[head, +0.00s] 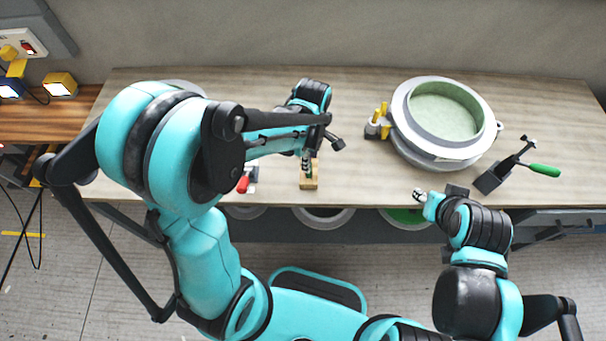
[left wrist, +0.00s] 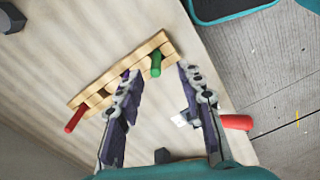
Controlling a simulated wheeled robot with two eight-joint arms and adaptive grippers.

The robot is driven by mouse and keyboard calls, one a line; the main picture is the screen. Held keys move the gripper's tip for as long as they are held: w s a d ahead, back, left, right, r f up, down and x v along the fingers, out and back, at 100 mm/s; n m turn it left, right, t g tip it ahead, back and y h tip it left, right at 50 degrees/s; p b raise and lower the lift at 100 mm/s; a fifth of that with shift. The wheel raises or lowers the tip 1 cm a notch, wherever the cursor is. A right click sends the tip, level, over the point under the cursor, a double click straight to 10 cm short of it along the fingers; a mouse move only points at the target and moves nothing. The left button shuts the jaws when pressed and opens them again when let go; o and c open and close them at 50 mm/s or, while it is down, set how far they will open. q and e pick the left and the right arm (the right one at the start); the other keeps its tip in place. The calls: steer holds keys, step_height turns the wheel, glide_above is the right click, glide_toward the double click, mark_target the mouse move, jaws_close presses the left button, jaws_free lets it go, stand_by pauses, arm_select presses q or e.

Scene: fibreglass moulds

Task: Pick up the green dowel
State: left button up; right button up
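The green dowel (left wrist: 156,65) stands in a pale wooden block (left wrist: 112,75), near the block's right end in the left wrist view. A red dowel (left wrist: 75,119) sits toward the block's other end. In the head view the block (head: 309,183) is near the table's front edge, partly hidden by my left gripper (head: 307,157). In the left wrist view my left gripper (left wrist: 158,71) is open, its fingertips apart on either side of the green dowel, with a visible gap.
A red-handled tool (head: 243,184) lies left of the block. A round mould (head: 398,110) with a green inside stands at right, with a yellow clamp (head: 378,122) beside it. A green-handled tool (head: 541,170) lies farther right. The table between block and mould is clear.

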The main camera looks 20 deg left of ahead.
arm_select(q)
steer(key=f+b, duration=0.1)
steer(key=f, duration=0.1)
steer(key=f+b, duration=0.1)
steer(key=f, duration=0.2)
steer(key=w+f+b, duration=0.1)
steer(key=f, duration=0.1)
steer(key=shift+a+f, duration=0.25)
steer(key=shift+f, duration=0.05)
steer(key=shift+s+r, duration=0.1)
steer(key=shift+s, duration=0.05)
steer(key=shift+c, duration=0.7)
jaws_close()
